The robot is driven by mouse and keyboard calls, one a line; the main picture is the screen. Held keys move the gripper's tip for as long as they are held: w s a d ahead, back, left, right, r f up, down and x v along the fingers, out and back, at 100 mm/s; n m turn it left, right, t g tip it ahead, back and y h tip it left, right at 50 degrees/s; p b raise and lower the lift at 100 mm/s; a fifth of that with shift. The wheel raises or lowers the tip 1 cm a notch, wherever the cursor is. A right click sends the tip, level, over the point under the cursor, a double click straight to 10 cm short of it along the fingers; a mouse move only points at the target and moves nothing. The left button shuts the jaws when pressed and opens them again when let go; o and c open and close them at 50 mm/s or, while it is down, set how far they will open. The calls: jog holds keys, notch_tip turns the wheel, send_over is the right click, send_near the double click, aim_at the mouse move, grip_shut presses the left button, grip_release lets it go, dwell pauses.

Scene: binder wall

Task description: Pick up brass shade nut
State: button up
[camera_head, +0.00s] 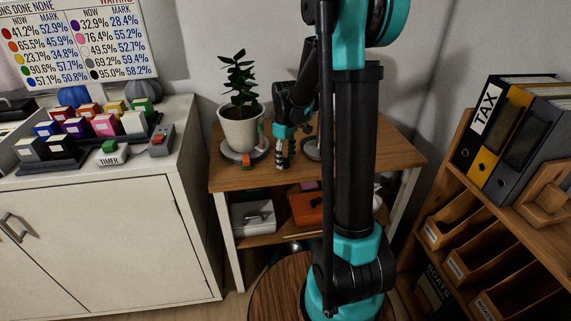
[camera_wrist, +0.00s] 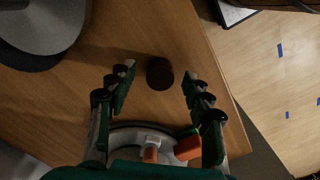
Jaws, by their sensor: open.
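A small dark brown round piece (camera_wrist: 159,74), which I take to be the brass shade nut, stands on the wooden table top (camera_wrist: 150,30) in the wrist view. My gripper (camera_wrist: 158,78) is open, with one finger on each side of the piece and a visible gap to both. It is not gripped. In the head view my gripper (camera_head: 284,166) points down at the small wooden table, right of the potted plant. I cannot make out the nut there.
The potted plant (camera_head: 240,127) stands close left of my gripper. A small orange and green item (camera_head: 247,159) lies near it. A grey round base (camera_wrist: 40,28) is at upper left in the wrist view. The table edge drops to the floor at right.

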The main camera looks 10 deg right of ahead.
jog(key=shift+f, duration=0.4)
jog(key=c, duration=0.9)
jog(key=shift+r, duration=0.1)
